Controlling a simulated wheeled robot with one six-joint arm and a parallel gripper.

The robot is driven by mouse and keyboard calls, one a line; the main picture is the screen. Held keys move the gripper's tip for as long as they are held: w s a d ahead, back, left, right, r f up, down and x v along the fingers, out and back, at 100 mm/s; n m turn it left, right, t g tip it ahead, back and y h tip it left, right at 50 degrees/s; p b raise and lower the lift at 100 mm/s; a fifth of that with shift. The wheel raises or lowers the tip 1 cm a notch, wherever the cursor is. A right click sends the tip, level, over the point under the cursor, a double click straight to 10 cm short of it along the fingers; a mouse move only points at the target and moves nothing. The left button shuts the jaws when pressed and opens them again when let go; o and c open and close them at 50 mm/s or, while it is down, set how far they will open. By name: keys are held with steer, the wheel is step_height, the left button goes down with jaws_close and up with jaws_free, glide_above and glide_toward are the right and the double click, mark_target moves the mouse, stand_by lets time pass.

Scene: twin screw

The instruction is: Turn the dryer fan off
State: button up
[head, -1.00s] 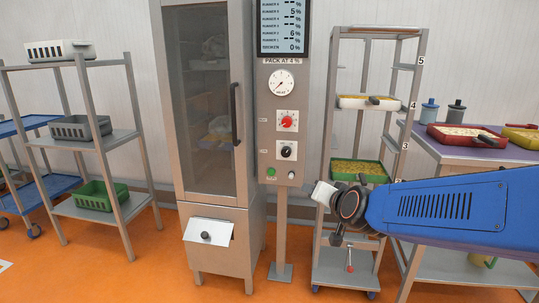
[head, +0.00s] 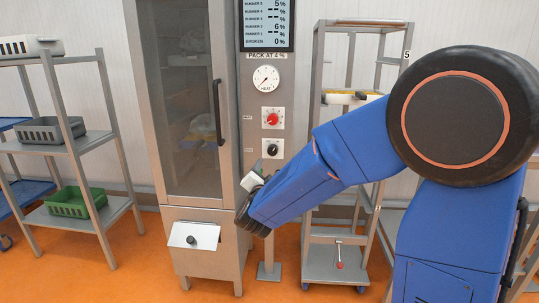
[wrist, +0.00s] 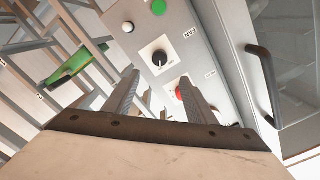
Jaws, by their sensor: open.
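The control panel (head: 256,98) stands on a post beside the glass-doored dryer cabinet (head: 190,110). Its black knob (head: 273,150) sits below the red knob (head: 271,118). The wrist view is turned over: the black knob (wrist: 161,57) shows above the red knob (wrist: 179,93), which a finger partly covers. A FAN label (wrist: 190,33) is beside the black knob. The black knob has a pale mark, too small to read its setting surely. My gripper (wrist: 157,79) is open and empty, its fingers pointing toward the panel around the black knob; contact cannot be told.
A green button (wrist: 158,7) and a white button (wrist: 128,27) are on the panel near the black knob. The cabinet's dark door handle (head: 218,112) sticks out beside the panel. A rack (head: 313,100) stands right of it, a shelf with bins (head: 65,152) at left.

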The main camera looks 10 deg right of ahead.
mark_target(272, 152)
steer(key=x, duration=1.5)
steer(key=shift+w+d, duration=0.1)
steer(key=shift+c, duration=0.2)
steer(key=c, duration=1)
